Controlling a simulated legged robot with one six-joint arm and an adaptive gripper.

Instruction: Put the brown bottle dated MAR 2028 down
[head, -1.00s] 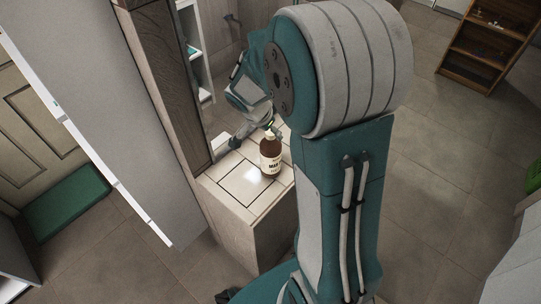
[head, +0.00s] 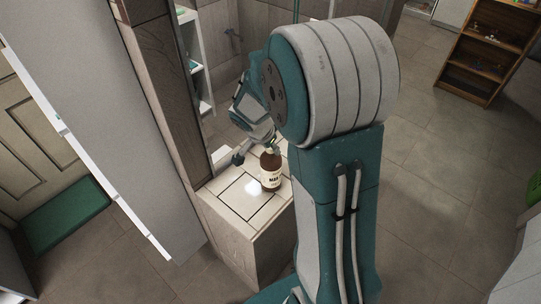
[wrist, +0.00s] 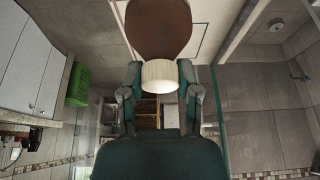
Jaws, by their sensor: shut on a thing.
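The brown bottle (head: 271,171), with a pale label whose readable letters are "MAR", is upright at the white tiled top of a low block (head: 234,196) in the head view. I cannot tell whether its base touches the tiles. My gripper (head: 272,147) is at the bottle's top, partly hidden by my arm. In the wrist view, the fingers of my gripper (wrist: 159,78) are on both sides of the bottle's ribbed white cap (wrist: 159,75), shut on it. The brown body (wrist: 158,25) is beyond the cap. The date's year is not readable.
A dark wooden post (head: 160,75) and a tall grey panel (head: 110,120) stand left of the block. White shelves (head: 193,60) are behind it. Bare tiles lie in front and left of the bottle. A wooden bookcase (head: 487,50) is far right.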

